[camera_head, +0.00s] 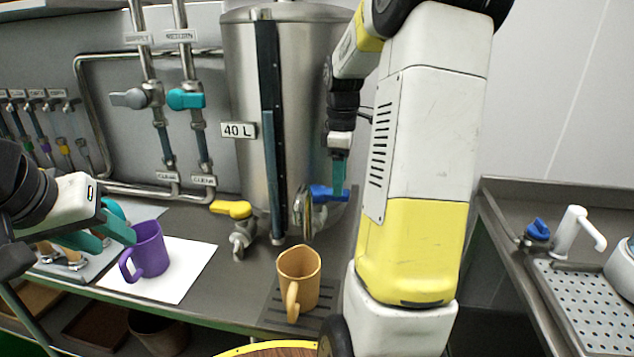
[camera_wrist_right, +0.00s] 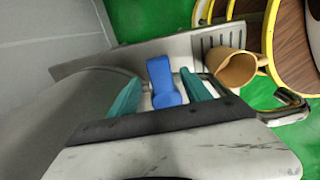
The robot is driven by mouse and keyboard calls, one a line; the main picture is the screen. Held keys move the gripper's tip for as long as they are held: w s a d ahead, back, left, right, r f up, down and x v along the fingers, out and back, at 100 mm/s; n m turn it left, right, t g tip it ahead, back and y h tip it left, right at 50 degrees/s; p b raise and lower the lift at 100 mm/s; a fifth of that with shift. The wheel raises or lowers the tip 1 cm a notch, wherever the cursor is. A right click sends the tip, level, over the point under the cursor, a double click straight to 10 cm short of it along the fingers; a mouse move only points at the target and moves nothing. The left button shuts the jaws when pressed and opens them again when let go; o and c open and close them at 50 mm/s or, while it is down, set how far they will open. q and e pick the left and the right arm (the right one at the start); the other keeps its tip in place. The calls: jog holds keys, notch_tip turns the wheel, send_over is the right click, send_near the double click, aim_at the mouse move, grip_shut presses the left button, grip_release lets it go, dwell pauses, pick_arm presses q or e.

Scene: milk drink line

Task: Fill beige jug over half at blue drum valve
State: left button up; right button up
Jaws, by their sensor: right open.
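The beige jug (camera_head: 299,278) stands upright on a slotted drip grate (camera_head: 272,311), below the steel spout (camera_head: 309,215) of the drum (camera_head: 300,110). Its handle points toward the front, and I cannot tell its fill level. The blue valve lever (camera_head: 328,193) is on the drum beside the spout. My right gripper (camera_head: 338,178) is at the lever. In the right wrist view, the blue lever (camera_wrist_right: 163,84) lies between the two parted teal fingers (camera_wrist_right: 162,92), and the jug (camera_wrist_right: 233,67) is to the right. My left gripper (camera_head: 112,238) is open beside the purple jug.
The purple jug (camera_head: 149,250) stands on a white sheet (camera_head: 190,262). A yellow-handled valve (camera_head: 232,209) sits left of the spout. Pipes with grey and teal valves line the wall. My right arm hides the counter right of the jug. A sink (camera_head: 590,290) is at right.

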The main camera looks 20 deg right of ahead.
jog(key=shift+f, duration=1.3)
grip_shut()
jog(key=shift+r, duration=0.1)
dwell(0.4)
